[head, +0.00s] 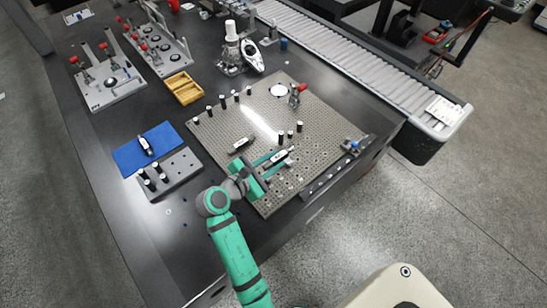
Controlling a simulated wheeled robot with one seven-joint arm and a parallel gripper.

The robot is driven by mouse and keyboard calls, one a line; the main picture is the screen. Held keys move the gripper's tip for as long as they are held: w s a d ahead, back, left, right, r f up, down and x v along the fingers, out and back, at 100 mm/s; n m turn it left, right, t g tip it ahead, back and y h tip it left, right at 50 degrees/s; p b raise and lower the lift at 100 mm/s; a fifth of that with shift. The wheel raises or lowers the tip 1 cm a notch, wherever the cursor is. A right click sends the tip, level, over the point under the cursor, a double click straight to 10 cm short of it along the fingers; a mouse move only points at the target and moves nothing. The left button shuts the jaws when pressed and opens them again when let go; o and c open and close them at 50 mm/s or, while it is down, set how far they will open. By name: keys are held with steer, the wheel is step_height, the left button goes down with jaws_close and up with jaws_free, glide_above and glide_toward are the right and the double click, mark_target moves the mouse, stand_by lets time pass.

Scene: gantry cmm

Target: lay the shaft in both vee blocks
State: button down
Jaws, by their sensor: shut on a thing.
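My gripper (279,160) is low over the perforated plate (300,120), near its front edge. Its green fingers are on either side of a small dark block with a white label (281,156), which looks like a vee block; they are shut on it. Whether it touches the plate I cannot tell. A similar dark labelled block (243,144), seemingly the other vee block, sits on the plate to the left. A short dark piece with a pale label (146,146) lies on the blue mat (128,157) at the left; it may be the shaft, but it is too small to be sure.
Several black-and-white pins stand on the plate, with a red-handled clamp (298,93) at its far right. A grey block with pins (182,172) is near the mat. A wooden tray (183,88) and a white-topped device (231,48) stand behind. A roller conveyor (350,60) runs along the right.

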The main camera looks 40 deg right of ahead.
mark_target(268, 179)
steer(key=shift+f, duration=2.15)
steer(key=shift+r, duration=0.1)
stand_by(0.3)
steer(key=shift+s+f, duration=0.1)
steer(key=shift+f, duration=0.15)
steer(key=shift+a+f, duration=0.1)
steer(key=shift+f, duration=0.55)
steer(key=c, duration=1.4)
jaws_free()
